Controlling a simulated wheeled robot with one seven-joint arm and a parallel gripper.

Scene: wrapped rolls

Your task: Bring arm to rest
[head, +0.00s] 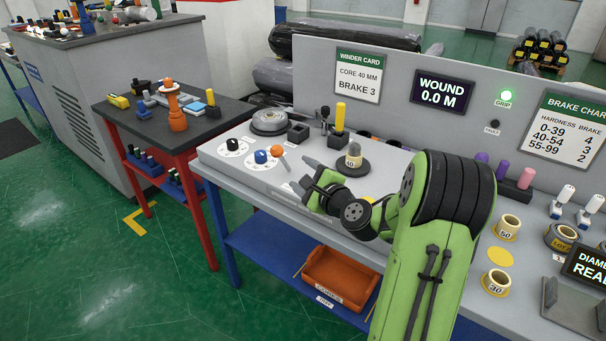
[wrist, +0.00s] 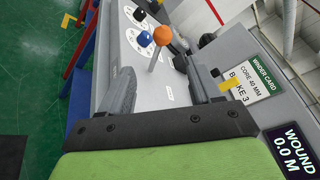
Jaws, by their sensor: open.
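My green arm reaches over the winder bench (head: 225,165) from the right in the head view. My gripper (head: 300,174) is open, with nothing between its fingers, above the bench's front part. The wrist view shows its two dark fingers apart (wrist: 160,82). An orange-knobbed lever (head: 278,151) stands just beyond the fingertips; it also shows in the wrist view (wrist: 162,36). A blue dial knob (head: 260,157) and a black dial knob (head: 232,144) are left of it. A core marked 40 (head: 354,161) stands on a dark round base behind the gripper.
The panel has a winder card (head: 358,76), a screen reading WOUND 0.0 M (head: 440,94) and a lit green lamp (head: 506,95). Cores marked 50 (head: 508,227) and 30 (head: 496,283) are at right. An orange bin (head: 340,278) is below. Floor at left is clear.

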